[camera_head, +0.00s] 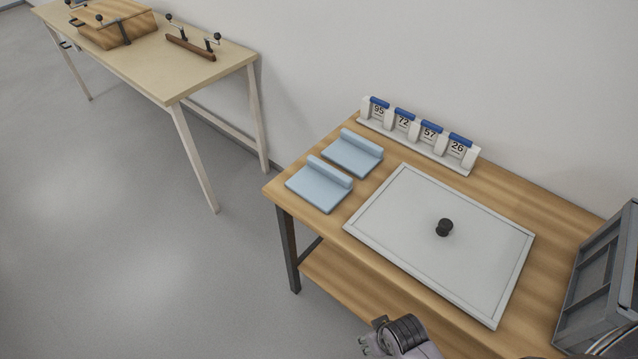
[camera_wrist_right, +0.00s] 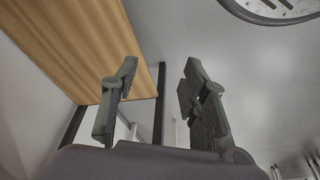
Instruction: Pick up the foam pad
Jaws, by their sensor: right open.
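Two pale blue pads that look like foam lie flat at the left end of the wooden table. The nearer pad (camera_head: 318,188) is close to the left corner, and the farther pad (camera_head: 350,155) is behind it; each has a raised roll along one edge. My right gripper (camera_head: 372,338) is low in the head view, in front of the table's near edge and well apart from both pads. In the right wrist view its fingers (camera_wrist_right: 159,75) are spread with nothing between them. My left gripper is not in view.
A flat light grey panel with a black knob (camera_head: 444,228) covers the table's middle. A rack of numbered blue-topped blocks (camera_head: 418,134) stands along the wall. A grey crate (camera_head: 600,275) is at the right. Another table (camera_head: 150,70) holds a wooden box (camera_head: 112,22).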

